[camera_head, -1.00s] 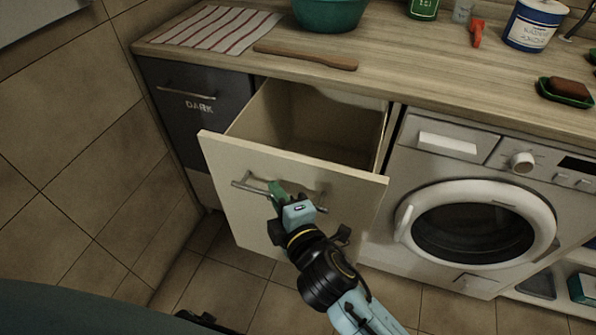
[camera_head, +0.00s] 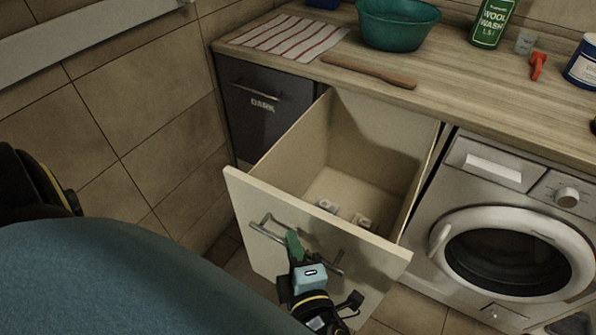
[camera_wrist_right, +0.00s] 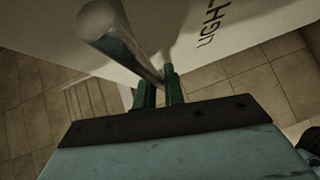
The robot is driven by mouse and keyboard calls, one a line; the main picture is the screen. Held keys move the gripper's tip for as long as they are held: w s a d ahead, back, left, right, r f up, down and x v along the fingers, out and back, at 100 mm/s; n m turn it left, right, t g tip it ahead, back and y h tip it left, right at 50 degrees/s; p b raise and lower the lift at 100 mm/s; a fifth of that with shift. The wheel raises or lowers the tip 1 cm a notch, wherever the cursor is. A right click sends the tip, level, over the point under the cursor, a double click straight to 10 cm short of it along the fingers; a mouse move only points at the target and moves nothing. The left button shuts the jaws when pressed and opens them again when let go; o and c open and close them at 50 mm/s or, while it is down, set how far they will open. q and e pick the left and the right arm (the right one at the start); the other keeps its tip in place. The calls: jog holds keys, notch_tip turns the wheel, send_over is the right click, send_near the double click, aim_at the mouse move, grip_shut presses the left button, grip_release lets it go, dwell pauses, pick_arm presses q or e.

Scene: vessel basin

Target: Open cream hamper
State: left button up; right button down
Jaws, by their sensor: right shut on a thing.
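The cream hamper (camera_head: 270,205) is a pull-out bin under the worktop, drawn well out, with its inside showing. Some small pale items (camera_head: 345,212) lie on its floor. Its metal bar handle (camera_head: 265,232) runs across the front panel. My right gripper (camera_head: 293,243) is shut on the handle near its middle. My left gripper is not in view; a dark part of my body shows at the left.
A dark hamper (camera_head: 262,105) marked DARK is shut to the left. A washing machine (camera_head: 510,250) stands to the right. The worktop holds a striped cloth (camera_head: 290,36), a teal basin (camera_head: 397,25), a wooden paddle (camera_head: 368,70) and a green bottle (camera_head: 492,22). Tiled floor lies in front.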

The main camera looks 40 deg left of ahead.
jog(key=c, duration=1.5)
grip_release()
